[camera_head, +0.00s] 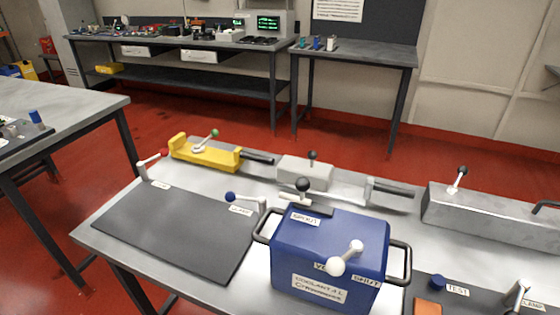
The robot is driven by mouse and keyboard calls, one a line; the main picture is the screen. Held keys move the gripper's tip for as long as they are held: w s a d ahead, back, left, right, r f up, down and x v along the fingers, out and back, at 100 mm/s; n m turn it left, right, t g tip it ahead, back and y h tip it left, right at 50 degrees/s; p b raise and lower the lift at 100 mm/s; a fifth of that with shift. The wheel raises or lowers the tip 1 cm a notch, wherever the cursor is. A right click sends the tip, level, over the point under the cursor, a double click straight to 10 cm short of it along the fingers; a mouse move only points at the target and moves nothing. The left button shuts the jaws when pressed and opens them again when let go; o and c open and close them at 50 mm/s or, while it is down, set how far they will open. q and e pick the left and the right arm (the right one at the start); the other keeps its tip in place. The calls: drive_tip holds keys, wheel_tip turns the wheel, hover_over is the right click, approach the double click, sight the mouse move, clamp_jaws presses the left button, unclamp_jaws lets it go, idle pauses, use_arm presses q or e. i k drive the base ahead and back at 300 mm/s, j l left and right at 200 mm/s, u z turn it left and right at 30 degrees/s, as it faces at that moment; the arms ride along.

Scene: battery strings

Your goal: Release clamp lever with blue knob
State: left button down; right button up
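A short lever with a blue ball knob (231,196) stands at the right back edge of a dark mat on the near table. Its pale arm runs right to a light post (262,204), and a small white label (240,211), too small to read surely, sits in front of it. A second blue knob (437,283) is at the lower right beside a label that seems to read TEST. Near it a pale lever (516,293) stands by a label that seems to read CLAMP; its knob is not clearly visible. Neither of my grippers is in view.
A blue box (325,254) with side handles and a white-knobbed lever stands right of the dark mat (165,228). The mat is bare.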

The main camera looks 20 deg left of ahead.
sight(230, 197)
drive_tip(key=j+u, duration=0.1)
drive_tip(key=j, duration=0.3)
drive_tip(key=i+j+u, duration=0.1)
drive_tip(key=j, duration=0.25)
drive_tip(key=i+j+u, duration=0.1)
drive_tip(key=j, duration=0.3)
drive_tip(key=i+j+u, duration=0.15)
drive_tip(key=j, duration=0.2)
